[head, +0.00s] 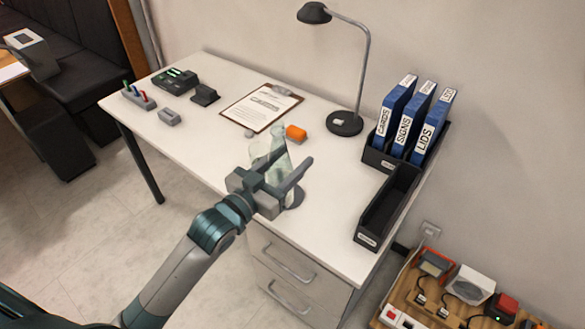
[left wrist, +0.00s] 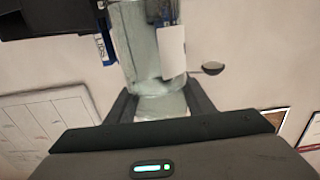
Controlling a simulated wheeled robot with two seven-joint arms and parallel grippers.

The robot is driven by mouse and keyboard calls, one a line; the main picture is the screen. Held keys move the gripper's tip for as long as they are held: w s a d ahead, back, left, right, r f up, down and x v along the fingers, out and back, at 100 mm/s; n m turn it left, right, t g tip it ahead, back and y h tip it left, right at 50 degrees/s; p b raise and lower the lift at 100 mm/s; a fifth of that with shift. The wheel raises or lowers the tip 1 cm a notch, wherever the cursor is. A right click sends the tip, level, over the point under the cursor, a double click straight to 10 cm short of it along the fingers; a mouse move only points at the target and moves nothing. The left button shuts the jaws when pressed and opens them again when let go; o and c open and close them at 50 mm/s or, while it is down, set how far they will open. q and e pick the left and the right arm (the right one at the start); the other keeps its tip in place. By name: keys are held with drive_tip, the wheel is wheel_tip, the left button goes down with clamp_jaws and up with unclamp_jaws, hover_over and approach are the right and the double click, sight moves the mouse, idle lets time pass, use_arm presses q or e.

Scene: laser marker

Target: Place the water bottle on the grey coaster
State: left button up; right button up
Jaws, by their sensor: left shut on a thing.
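The water bottle (head: 278,145) is clear with a pale greenish tint and stands roughly upright near the desk's front edge. My left gripper (head: 292,176) is shut on it, with its fingers around the body. In the left wrist view the bottle (left wrist: 150,45) shows between the fingers (left wrist: 160,105), with a white label on its side. My right gripper is out of view.
Behind are an orange object (head: 296,133), a clipboard (head: 262,106) and a lamp (head: 345,123). A black tray (head: 389,205) and blue binders (head: 408,120) stand right.

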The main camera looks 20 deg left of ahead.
use_arm(q)
drive_tip(key=w+a+f, duration=0.2)
drive_tip(key=w+f, duration=0.3)
drive_tip(key=w, duration=0.4)
drive_tip(key=shift+w+f+p, duration=0.25)
drive_tip(key=shift+f+p, duration=0.1)
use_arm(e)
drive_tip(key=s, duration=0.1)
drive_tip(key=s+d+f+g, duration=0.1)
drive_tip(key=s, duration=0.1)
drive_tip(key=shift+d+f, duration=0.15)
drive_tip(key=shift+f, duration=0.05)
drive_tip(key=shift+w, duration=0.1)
use_arm(q)
drive_tip(key=shift+f, duration=0.1)
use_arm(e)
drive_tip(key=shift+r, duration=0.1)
use_arm(q)
wheel_tip(320, 180, down, 4)
drive_tip(key=shift+d+r+p, duration=0.1)
drive_tip(key=shift+r+p, duration=0.05)
drive_tip(key=shift+p, duration=0.15)
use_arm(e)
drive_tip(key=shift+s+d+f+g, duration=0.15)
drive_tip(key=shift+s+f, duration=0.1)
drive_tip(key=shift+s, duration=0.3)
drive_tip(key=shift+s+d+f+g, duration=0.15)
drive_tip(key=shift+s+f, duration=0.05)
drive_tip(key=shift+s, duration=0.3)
